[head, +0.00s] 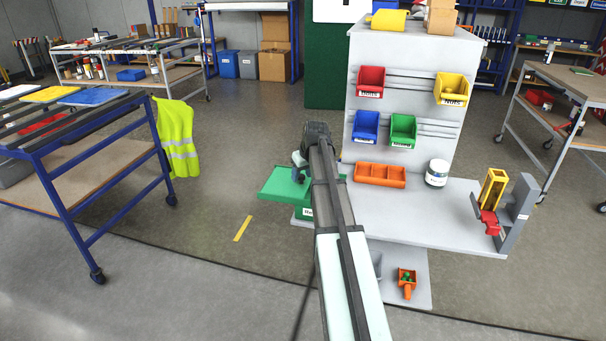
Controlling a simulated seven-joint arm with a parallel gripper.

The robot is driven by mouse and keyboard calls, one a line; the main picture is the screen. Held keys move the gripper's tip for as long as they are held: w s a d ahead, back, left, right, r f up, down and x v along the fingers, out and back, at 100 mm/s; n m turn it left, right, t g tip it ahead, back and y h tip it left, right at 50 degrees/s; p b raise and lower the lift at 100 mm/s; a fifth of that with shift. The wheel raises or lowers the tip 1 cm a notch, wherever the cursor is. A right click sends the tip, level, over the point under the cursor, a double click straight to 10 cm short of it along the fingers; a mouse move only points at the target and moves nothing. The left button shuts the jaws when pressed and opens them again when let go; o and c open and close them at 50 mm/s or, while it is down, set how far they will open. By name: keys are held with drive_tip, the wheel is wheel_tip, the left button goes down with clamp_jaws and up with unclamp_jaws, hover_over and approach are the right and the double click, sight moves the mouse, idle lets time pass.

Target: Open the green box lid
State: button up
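The green box (303,212) sits at the left end of the grey workbench, with a white label on its front. Its flat green lid (280,184) shows above the box and reaches out to the left past it. My arm crosses in front and hides the right part of box and lid. My gripper (298,174) is at the lid's upper side, near its middle. I cannot tell whether it touches the lid, and its fingers are too small and covered to read.
The grey workbench (400,219) holds an orange tray (380,175), a white jar (437,173) and a red and yellow fixture (490,200) at right. Coloured bins hang on the panel (437,118). A blue-framed table (60,160) with a yellow vest (178,135) stands left.

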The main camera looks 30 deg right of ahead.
drive_tip(key=shift+o, duration=0.5)
drive_tip(key=v, duration=1.4)
drive_tip(key=shift+w+f, duration=0.1)
